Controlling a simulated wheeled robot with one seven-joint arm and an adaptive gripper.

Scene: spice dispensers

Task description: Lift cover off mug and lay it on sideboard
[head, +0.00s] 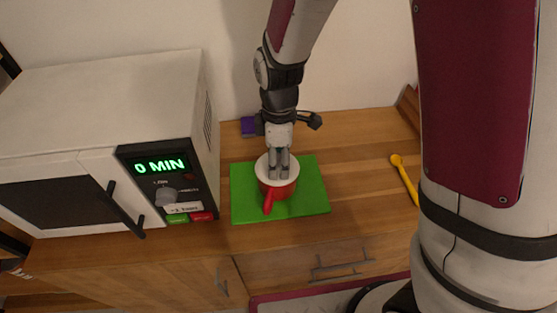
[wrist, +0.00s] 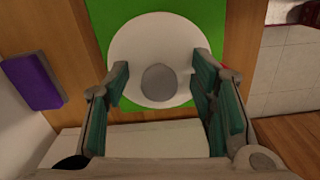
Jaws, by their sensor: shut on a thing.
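A red mug (head: 270,196) with its handle toward the viewer stands on a green mat (head: 310,195) on the wooden sideboard (head: 357,175). A white round cover (head: 263,169) sits over the mug's top; I cannot tell if it is raised at all. In the wrist view the cover (wrist: 130,45) shows a grey round knob (wrist: 159,82) at its middle. My gripper (head: 279,175) points down over the cover and is shut on it, apparently at the knob. In the wrist view the fingers of my gripper (wrist: 160,95) stand on both sides of the knob. The cover hides most of the mug there.
A white microwave (head: 100,120) showing "0 MIN" stands left of the mat. A purple block (head: 248,126) lies behind the mat near the wall; it also shows in the wrist view (wrist: 32,81). A yellow spoon (head: 403,178) lies to the right. Bare sideboard lies between mat and spoon.

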